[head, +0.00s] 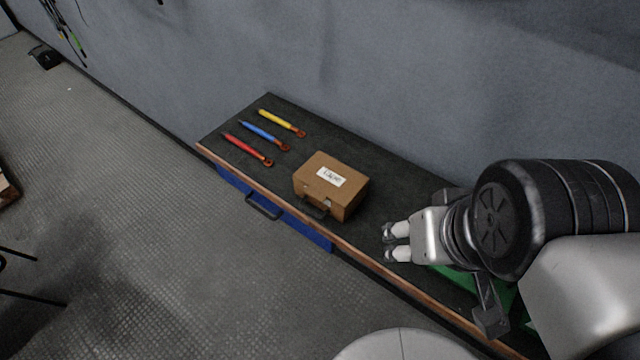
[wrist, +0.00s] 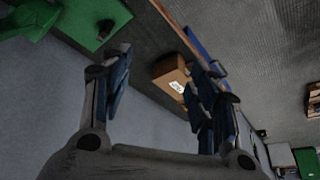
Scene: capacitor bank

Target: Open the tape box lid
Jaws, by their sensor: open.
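A brown cardboard-coloured tape box (head: 335,178) with a white label on its lid stands on the dark workbench. Its lid is shut, and a dark handle and a small latch show on its front side. My gripper (head: 388,243) is open and empty, to the right of the box and apart from it. In the wrist view the tape box (wrist: 168,72) shows beyond my gripper (wrist: 160,85), partly hidden by the right finger.
Red (head: 248,149), blue (head: 263,135) and yellow (head: 281,122) tools lie left of the box on the workbench (head: 385,170). A blue drawer (head: 290,225) with a handle is under the bench. A green object (head: 460,280) lies below my arm. The grey wall stands behind.

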